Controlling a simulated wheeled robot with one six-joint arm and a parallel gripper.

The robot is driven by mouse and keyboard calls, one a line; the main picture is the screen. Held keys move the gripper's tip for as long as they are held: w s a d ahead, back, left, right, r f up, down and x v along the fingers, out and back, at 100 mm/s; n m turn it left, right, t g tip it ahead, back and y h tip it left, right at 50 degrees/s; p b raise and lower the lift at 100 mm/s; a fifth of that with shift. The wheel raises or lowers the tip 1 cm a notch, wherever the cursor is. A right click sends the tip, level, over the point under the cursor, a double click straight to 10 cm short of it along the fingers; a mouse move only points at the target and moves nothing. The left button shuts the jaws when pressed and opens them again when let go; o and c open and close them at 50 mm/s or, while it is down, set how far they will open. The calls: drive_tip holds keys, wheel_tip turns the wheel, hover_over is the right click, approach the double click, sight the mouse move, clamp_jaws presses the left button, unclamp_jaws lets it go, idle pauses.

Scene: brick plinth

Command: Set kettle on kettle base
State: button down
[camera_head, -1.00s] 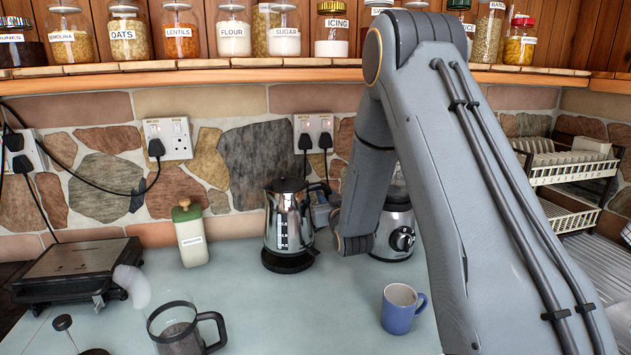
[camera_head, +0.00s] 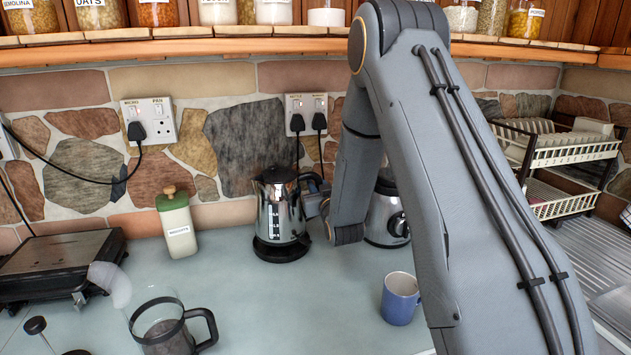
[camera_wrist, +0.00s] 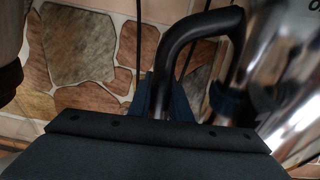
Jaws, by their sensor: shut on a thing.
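The kettle (camera_head: 280,215) is shiny steel with a black lid and handle, and stands upright at the back of the counter. Its black round base (camera_head: 282,253) shows directly under it. The kettle's bottom looks at or very close to the base; I cannot tell whether it is fully seated. My gripper (camera_head: 318,200) is at the kettle's right side, partly hidden by my arm. In the wrist view, its dark fingers (camera_wrist: 187,105) are shut on the black handle (camera_wrist: 200,30), with the steel body (camera_wrist: 292,85) at the right.
A green-lidded canister (camera_head: 177,224) stands left of the kettle, and a blender (camera_head: 388,215) stands close on the right, behind my arm. A blue mug (camera_head: 400,298), a French press (camera_head: 165,325) and a grill (camera_head: 62,265) are nearer. The counter (camera_head: 270,305) before the kettle is clear.

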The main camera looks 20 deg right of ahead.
drive_tip(key=shift+f+b, duration=0.4)
drive_tip(key=shift+f, duration=0.55)
drive_tip(key=shift+f+b, duration=0.65)
drive_tip(key=shift+b, duration=0.05)
idle(1.4)
drive_tip(key=c, duration=1.9)
unclamp_jaws()
drive_tip(key=shift+s+p, duration=1)
drive_tip(key=shift+s, duration=4.6)
drive_tip(key=shift+f, duration=0.1)
